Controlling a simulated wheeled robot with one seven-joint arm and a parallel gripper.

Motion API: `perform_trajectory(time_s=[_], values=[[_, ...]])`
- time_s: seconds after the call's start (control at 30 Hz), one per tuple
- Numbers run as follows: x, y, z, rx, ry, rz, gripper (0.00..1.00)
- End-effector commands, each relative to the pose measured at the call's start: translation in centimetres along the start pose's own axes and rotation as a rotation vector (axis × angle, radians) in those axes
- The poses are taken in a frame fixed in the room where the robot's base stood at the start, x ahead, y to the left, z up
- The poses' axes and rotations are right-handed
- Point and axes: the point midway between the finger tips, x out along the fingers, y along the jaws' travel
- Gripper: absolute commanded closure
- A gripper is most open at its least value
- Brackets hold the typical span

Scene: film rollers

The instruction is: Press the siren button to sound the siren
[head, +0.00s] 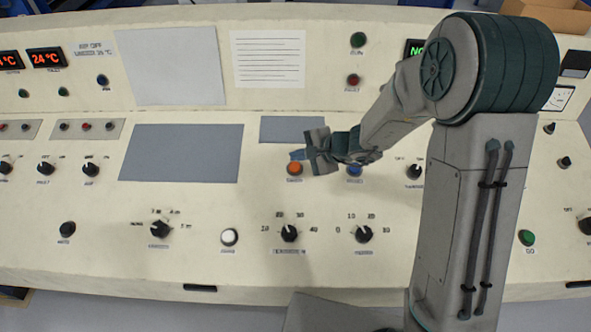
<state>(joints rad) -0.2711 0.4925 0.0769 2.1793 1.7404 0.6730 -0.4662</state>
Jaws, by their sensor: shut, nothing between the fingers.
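My gripper (300,157) is shut and empty over the sloped lower panel (200,205) of a cream control console. Its tip is right by an orange-red button (294,169), just above it in the picture; I cannot tell whether they touch. The small label under this button is too blurred to read with certainty, so I cannot confirm which button is the siren. A blue button (355,170) lies to the right, below my gripper's wrist. A white button (229,237) sits lower left, and a green one (527,238) at the right.
Black knobs (289,233) stand along the lower panel, with another (363,234) to the right. A knob (414,172) is near my forearm. The raised back panel holds a paper sheet (268,58) and a red button (353,80). A flat grey-blue plate (181,152) lies left of my gripper.

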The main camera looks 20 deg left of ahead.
Motion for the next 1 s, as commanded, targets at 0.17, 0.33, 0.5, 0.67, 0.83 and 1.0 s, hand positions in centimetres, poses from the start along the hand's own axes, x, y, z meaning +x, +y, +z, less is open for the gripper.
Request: perform_trajectory(time_s=[0.17,0.33,0.5,0.67,0.83,1.0], values=[[1.7,1.3,-1.1,-0.002,0.0,0.0,1.0],[2.1,1.6,-1.4,-0.001,-0.001,0.0,1.0],[2.0,1.5,-1.4,-0.001,-0.001,0.0,1.0],[2.0,1.4,-1.4,-0.001,-0.001,0.0,1.0],[2.0,1.4,-1.4,-0.001,-0.001,0.0,1.0],[2.0,1.5,-1.4,-0.001,-0.001,0.0,1.0]])
